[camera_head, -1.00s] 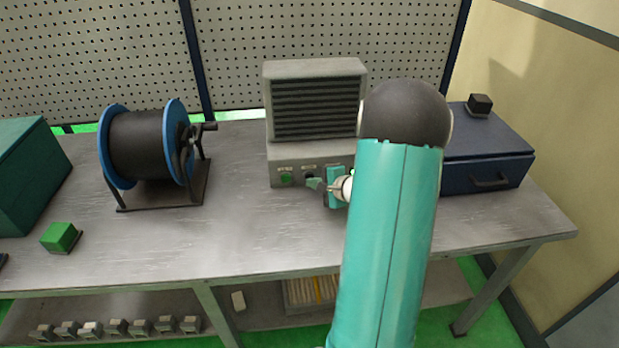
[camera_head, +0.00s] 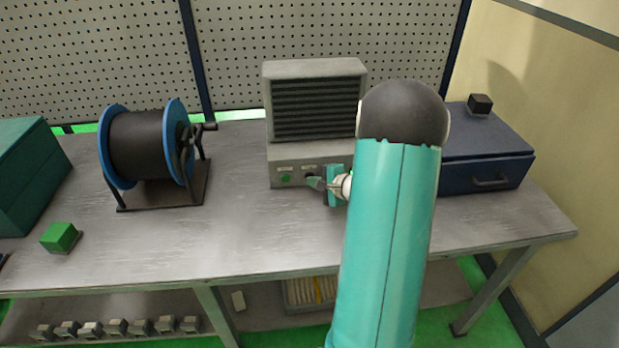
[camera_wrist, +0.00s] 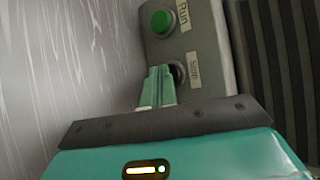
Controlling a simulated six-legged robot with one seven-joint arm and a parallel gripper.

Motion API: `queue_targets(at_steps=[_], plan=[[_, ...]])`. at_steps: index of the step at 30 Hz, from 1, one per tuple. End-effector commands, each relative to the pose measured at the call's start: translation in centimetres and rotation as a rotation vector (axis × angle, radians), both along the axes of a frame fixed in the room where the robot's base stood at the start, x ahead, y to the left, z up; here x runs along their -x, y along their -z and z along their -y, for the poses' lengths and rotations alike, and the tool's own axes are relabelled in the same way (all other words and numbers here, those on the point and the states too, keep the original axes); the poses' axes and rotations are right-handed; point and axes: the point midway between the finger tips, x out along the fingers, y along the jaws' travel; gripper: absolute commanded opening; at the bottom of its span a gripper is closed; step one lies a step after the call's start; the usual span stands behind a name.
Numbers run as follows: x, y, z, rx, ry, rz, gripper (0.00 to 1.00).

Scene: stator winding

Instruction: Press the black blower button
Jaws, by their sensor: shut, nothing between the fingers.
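The blower (camera_head: 318,100) is a grey box with dark louvres at the back middle of the bench. Its lower front panel carries a green button (camera_head: 286,178) labelled "Run", also in the wrist view (camera_wrist: 163,23). Beside it is the black button (camera_wrist: 179,72), with a label that looks like "Stop"; in the head view it is mostly behind my gripper. My gripper (camera_head: 313,183) is shut and empty. In the wrist view its fingertips (camera_wrist: 161,72) are at the black button and partly cover it. I cannot tell whether they touch it.
A cable reel (camera_head: 150,145) with blue flanges stands to the left. A green block (camera_head: 60,237) lies at the front left. A dark blue drawer box (camera_head: 488,160) with a small black block (camera_head: 480,103) is at the right. The bench middle is clear.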

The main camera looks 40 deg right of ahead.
Motion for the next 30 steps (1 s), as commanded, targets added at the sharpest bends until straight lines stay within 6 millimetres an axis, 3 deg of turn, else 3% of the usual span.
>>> queue_targets(at_steps=[30], plan=[[1.4, -0.1, -0.9, 0.001, 0.000, 0.000, 0.00]])
